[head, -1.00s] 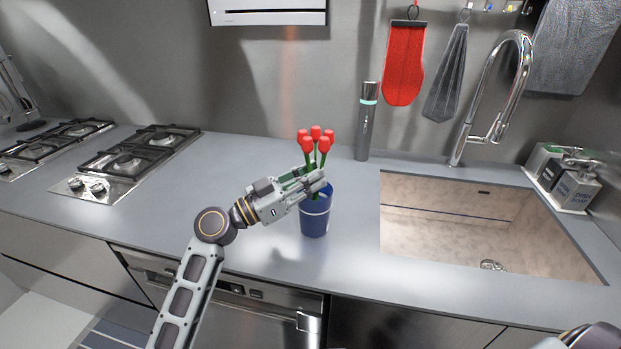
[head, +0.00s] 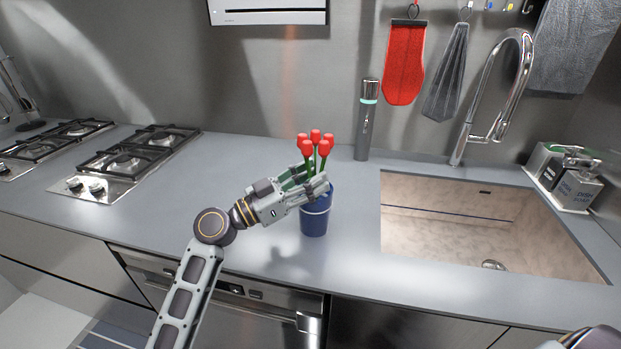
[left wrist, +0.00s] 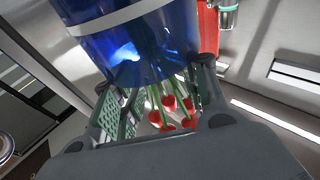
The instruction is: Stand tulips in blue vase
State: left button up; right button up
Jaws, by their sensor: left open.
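The bunch of red tulips (head: 316,140) with green stems stands upright in the blue vase (head: 314,222), heads above the rim. My left gripper (head: 318,183) is open at the vase's rim, its fingers around the stems without gripping them. In the left wrist view the vase (left wrist: 140,45) fills the top, and the tulips (left wrist: 168,105) show between the spread fingers. The lower stem ends are hidden inside the vase. My right gripper is not in view; only a bit of my right arm shows at the bottom right corner of the head view.
A sink (head: 450,225) with a tall faucet (head: 492,100) lies to the right of the vase. A dark cylinder (head: 366,125) stands behind, near the wall. Gas burners (head: 130,160) are at the left. The counter between burners and vase is clear.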

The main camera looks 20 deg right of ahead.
pick_arm(q)
jog(key=shift+a, duration=0.1)
jog(key=v, duration=1.2)
jog(key=shift+f, duration=0.15)
jog(key=shift+s, duration=0.1)
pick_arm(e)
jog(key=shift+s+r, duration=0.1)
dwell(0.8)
